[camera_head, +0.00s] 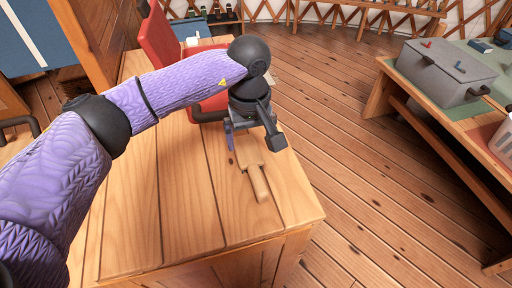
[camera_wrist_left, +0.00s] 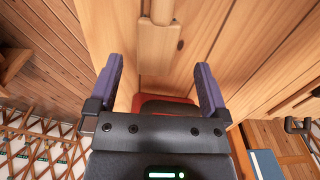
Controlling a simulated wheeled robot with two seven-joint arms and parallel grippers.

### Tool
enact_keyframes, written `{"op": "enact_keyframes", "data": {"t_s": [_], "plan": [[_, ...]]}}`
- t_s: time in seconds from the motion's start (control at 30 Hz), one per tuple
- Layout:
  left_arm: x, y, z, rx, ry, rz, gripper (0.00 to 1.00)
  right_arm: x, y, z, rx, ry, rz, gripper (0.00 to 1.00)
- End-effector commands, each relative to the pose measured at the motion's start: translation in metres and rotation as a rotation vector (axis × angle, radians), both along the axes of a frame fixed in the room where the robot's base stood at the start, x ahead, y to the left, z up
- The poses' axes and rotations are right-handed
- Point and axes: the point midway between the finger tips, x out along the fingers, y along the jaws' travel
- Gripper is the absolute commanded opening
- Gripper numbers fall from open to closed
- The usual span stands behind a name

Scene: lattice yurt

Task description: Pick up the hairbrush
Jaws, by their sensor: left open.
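The wooden hairbrush (camera_head: 257,178) lies on the wooden table (camera_head: 180,222), near its right edge in the head view, with its handle toward the front. Its tan colour is close to that of the table top. My left gripper (camera_head: 250,142) is above the far, wide end of the brush and hides part of it. In the left wrist view the brush (camera_wrist_left: 158,45) shows at top centre, ahead of the open fingers of my left gripper (camera_wrist_left: 160,85), and nothing is between them. My right gripper is in neither view.
A red chair (camera_head: 163,45) stands at the table's far side. A grey box (camera_head: 440,72) stands on another table at the right, with a wooden floor gap (camera_head: 345,150) between. The front left of the near table top is clear.

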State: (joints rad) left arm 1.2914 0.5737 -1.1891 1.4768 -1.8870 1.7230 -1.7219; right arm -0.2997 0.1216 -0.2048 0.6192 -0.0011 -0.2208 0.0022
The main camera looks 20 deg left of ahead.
Motion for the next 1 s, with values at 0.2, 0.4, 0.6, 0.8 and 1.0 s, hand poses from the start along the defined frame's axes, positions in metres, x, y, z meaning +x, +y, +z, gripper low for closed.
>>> {"op": "enact_keyframes", "data": {"t_s": [0.2, 0.4, 0.6, 0.8, 1.0], "plan": [[0.000, -0.001, -0.043, -0.003, 0.004, 0.000, 1.00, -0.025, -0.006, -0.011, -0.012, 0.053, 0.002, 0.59], [0.003, -0.002, -0.082, -0.003, 0.006, 0.000, 1.00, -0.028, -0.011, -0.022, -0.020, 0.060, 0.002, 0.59], [0.003, -0.003, -0.086, -0.005, 0.002, -0.001, 1.00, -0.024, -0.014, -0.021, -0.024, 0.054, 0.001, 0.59], [0.003, -0.003, -0.086, -0.005, 0.002, 0.000, 0.66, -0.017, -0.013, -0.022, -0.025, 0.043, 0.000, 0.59], [0.003, -0.002, -0.086, -0.005, 0.002, 0.000, 0.24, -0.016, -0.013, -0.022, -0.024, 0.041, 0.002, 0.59]]}}
